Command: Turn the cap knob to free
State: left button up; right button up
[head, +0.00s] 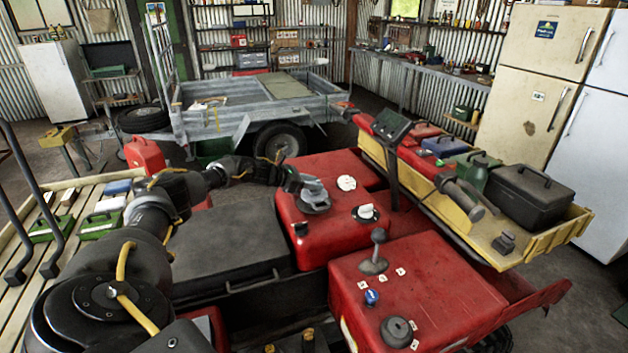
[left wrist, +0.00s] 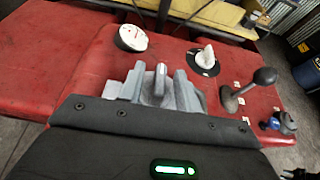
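The grey cap knob (left wrist: 160,82), with an upright ridge, sits on the red quad body in the left wrist view. My left gripper (left wrist: 158,92) is over it, with one grey finger on each side of the ridge. The fingers stand apart and small gaps seem to show beside the ridge; contact cannot be made out. In the head view my left gripper (head: 313,194) reaches down to the red body and hides most of the knob. My right gripper is in neither view.
A white round gauge (head: 346,183) and a white-handled knob on a black disc (head: 365,213) are close by. A gear lever (head: 376,252), a blue knob (head: 371,297) and a black cap (head: 397,331) stand nearer. A yellow rack (head: 540,239) holds boxes at right.

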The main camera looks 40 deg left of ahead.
pick_arm(q)
jog(key=shift+w+d+f, duration=0.15)
jog(key=shift+w+d, duration=0.05)
jog(key=shift+w, duration=0.15)
jog(key=shift+c, duration=0.6)
grip_shut()
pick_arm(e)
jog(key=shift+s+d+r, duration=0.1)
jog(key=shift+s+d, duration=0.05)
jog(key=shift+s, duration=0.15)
